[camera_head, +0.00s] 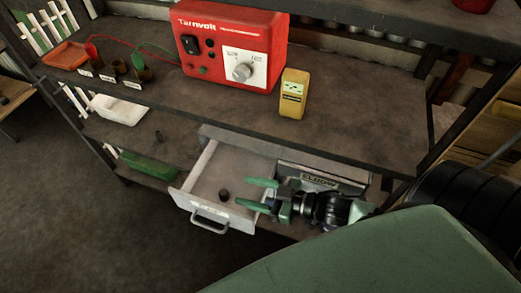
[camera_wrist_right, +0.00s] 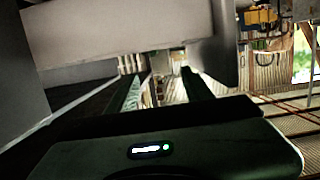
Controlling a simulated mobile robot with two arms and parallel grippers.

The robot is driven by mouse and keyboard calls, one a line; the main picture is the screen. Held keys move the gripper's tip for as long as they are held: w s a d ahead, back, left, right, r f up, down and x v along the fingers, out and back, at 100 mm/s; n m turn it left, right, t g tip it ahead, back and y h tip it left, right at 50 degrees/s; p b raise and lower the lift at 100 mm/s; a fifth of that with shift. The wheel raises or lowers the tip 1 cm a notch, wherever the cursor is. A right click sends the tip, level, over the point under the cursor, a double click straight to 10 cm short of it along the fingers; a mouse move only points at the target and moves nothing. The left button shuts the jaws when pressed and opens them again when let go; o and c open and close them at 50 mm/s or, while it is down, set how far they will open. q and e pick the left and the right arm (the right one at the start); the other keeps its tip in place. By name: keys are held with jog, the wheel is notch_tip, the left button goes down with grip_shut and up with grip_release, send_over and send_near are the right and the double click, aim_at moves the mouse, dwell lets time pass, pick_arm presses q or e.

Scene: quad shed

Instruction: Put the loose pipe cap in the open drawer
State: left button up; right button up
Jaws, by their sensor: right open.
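The open drawer (camera_head: 188,181) is light grey with a front handle and a label, and it is pulled out below the bench. A small dark round piece, which looks like the pipe cap (camera_head: 224,195), sits on its floor near the front. My right gripper (camera_head: 242,191) is open over the drawer's right side, its green fingers pointing left toward the dark piece and apart from it. The right wrist view shows both fingers (camera_wrist_right: 163,88) with nothing clear between them and a pale panel close above. My left gripper is not in view.
A red power supply (camera_head: 228,45) and a yellow meter (camera_head: 293,94) stand on the bench top. Small cups (camera_head: 118,67) stand at its left. A closed drawer (camera_head: 322,176) is beside the open one.

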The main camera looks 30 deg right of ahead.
jog(key=shift+v, duration=1.7)
